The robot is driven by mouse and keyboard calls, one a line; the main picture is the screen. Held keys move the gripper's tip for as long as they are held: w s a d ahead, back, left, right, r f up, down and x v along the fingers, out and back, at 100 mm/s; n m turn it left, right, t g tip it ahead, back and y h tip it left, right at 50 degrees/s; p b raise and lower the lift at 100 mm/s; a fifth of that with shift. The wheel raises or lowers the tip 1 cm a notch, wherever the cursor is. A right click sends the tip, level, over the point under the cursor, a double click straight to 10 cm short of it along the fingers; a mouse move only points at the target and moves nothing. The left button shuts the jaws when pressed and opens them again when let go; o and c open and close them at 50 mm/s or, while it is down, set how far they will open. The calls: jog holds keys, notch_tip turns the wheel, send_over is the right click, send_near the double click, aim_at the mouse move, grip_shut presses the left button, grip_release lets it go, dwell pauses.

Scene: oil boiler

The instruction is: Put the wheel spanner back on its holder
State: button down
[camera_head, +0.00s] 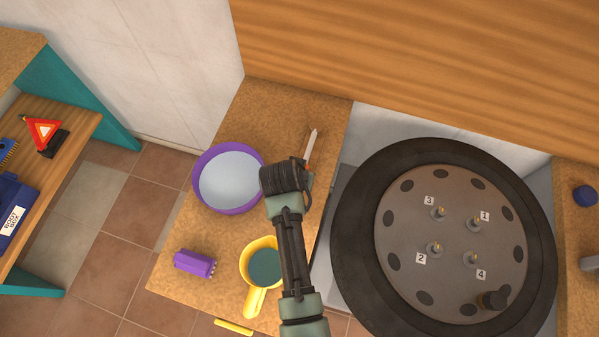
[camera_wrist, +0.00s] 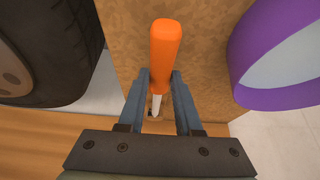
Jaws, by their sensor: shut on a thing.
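My gripper (camera_wrist: 160,82) is shut on an orange-handled tool (camera_wrist: 165,45) with a thin pale metal shaft, held between the two fingers. In the head view, the tool's pale shaft (camera_head: 313,139) sticks out beyond my gripper (camera_head: 305,175) toward the wooden wall panel, over the cork-coloured worktop. My wrist hides most of the handle there. I cannot tell for certain that this tool is the wheel spanner. I cannot make out a holder in either view.
A purple bowl (camera_head: 200,205) stands left of my gripper, with a yellow pan (camera_head: 245,262) and purple block (camera_head: 193,263) nearer. The large wheel (camera_head: 455,190) with numbered studs lies right. The wooden panel (camera_head: 430,60) bounds the back. A shelf with a warning triangle (camera_head: 43,133) stands far left.

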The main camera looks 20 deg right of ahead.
jog(key=shift+f+b, duration=0.35)
jog(key=shift+f, duration=0.2)
jog(key=c, duration=0.5)
grip_release()
jog(key=shift+s, duration=0.1)
jog(key=v, duration=1.3)
jog(key=shift+d, duration=0.1)
